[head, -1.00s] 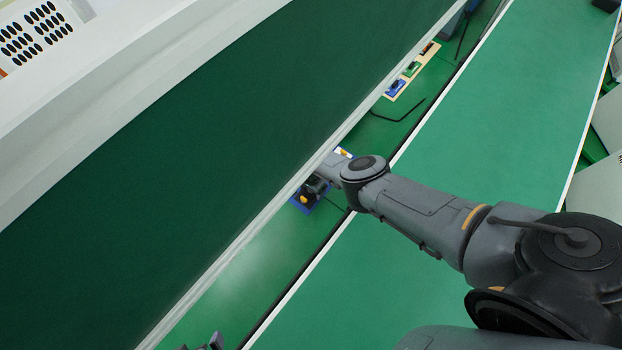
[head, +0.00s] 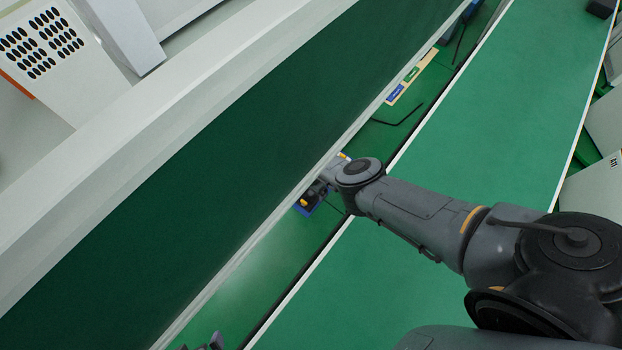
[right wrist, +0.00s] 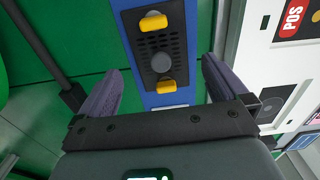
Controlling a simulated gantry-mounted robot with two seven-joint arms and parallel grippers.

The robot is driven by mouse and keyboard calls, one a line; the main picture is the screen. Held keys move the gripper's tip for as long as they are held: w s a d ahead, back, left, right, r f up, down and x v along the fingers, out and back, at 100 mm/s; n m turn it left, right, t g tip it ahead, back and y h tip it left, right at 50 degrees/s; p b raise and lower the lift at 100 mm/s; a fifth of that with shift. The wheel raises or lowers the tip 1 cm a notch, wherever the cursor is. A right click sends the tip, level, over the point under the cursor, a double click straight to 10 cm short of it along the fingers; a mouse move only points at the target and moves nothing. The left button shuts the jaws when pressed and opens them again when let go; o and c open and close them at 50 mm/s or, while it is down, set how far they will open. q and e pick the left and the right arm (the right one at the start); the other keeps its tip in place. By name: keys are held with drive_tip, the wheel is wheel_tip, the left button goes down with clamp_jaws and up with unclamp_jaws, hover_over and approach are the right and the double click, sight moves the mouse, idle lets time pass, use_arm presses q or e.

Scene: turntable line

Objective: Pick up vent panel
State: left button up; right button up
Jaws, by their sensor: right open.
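My right gripper (right wrist: 161,70) is open, with one dark finger on each side of the panel; I see no contact. In the head view part of the blue panel (head: 303,210) shows beside the right gripper (head: 316,192), partly hidden by the pale edge and my arm. Dark tips at the bottom edge of the head view look like my left gripper (head: 202,344); its jaw state is unclear.
A wide dark green surface with a pale rim (head: 240,255) lies left of the right gripper. A wooden board (head: 412,77) with blue and green parts and a black bent rod (head: 400,117) lie farther back. A lighter green surface (head: 470,140) runs beneath my right arm.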

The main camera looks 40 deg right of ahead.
sight(312, 193)
wheel_tip(312, 193, up, 6)
drive_tip(key=p, duration=0.4)
drive_tip(key=shift+s+d+r, duration=0.1)
drive_tip(key=shift+s, duration=0.05)
drive_tip(key=shift+r+p, duration=0.3)
drive_tip(key=shift+r, duration=0.1)
drive_tip(key=c, duration=1.1)
